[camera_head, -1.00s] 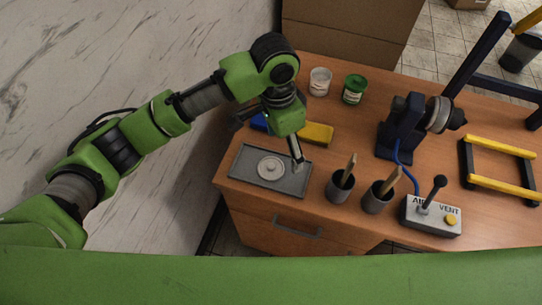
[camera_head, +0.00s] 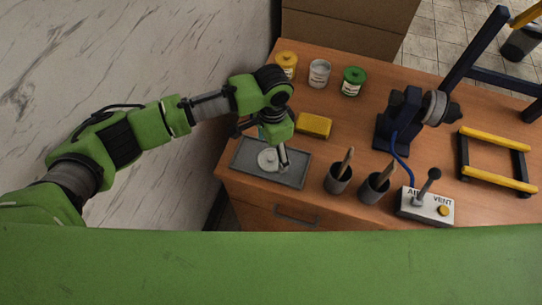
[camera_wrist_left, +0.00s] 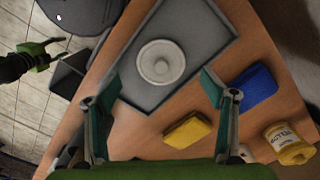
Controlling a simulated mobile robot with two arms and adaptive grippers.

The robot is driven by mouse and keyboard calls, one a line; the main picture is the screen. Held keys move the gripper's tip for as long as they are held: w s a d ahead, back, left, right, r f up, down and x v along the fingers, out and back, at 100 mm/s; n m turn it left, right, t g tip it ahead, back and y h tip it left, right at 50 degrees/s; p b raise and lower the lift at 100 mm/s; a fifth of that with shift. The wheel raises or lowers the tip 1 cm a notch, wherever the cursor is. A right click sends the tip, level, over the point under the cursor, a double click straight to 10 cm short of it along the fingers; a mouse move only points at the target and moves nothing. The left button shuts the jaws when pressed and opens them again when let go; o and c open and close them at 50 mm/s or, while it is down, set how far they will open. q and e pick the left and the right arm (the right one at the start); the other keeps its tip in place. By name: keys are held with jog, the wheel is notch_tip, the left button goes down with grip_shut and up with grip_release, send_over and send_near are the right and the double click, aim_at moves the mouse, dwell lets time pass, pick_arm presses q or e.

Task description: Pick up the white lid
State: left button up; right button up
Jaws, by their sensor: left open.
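The white lid (camera_head: 267,159) is round with a small knob and lies flat on the grey tray (camera_head: 298,178) near the table's left front corner. In the left wrist view the lid (camera_wrist_left: 160,62) shows whole, beyond and between my fingertips. My left gripper (camera_head: 279,160) is over the tray, beside and partly over the lid in the head view. Its two fingers are spread apart and empty in the left wrist view (camera_wrist_left: 161,88). A dark and green part at the left edge of the wrist view looks like my right gripper (camera_wrist_left: 45,57); its jaws are too small to judge.
A yellow sponge (camera_head: 314,125) and a blue sponge (camera_wrist_left: 256,89) lie behind the tray. Yellow (camera_head: 286,64), white (camera_head: 319,73) and green (camera_head: 354,81) jars stand further back. Two dark cups (camera_head: 338,180) (camera_head: 373,190) and the air/vent box (camera_head: 425,207) stand to the right.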

aim_at(271, 158)
pick_arm(q)
jog(key=shift+a+f+p, duration=0.2)
jog(key=shift+f+p, duration=0.15)
jog(key=shift+f, duration=1.35)
jog(key=c, duration=0.9)
